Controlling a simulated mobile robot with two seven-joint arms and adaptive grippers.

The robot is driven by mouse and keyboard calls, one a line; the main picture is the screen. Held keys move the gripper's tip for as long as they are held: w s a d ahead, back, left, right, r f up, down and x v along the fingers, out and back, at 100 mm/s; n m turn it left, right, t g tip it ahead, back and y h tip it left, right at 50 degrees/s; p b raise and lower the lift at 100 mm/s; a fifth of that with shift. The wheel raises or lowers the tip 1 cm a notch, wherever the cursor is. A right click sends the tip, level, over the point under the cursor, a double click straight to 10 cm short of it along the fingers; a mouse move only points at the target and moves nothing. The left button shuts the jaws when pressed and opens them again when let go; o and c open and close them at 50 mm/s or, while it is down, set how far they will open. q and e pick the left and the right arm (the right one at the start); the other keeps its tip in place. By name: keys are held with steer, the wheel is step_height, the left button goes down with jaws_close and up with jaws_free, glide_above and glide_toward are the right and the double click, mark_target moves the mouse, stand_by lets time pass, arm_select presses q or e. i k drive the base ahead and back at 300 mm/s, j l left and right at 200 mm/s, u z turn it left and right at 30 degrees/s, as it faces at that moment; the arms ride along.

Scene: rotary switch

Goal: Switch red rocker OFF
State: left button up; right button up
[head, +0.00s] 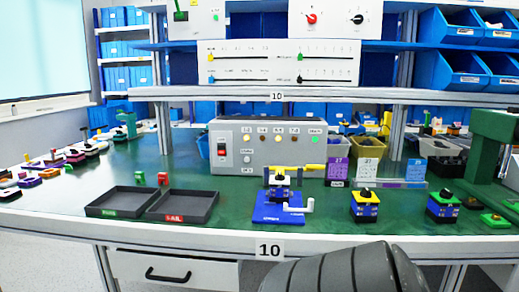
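The red rocker (222,150) sits in a light frame on the left of the front face of a grey control box (262,165). The box stands at the back of the green worktop. The rocker looks red with a darker edge and is too small to tell which way it is tipped. A row of small round lamps or buttons (278,139) runs along the top of the box. Neither of my grippers is in view.
Two dark trays (122,207) (184,212) lie front left. A shelf (290,95) overhangs the back. Worktop between trays and fixture is clear.

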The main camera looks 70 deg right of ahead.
mark_target(222, 147)
steer(key=z, duration=2.05)
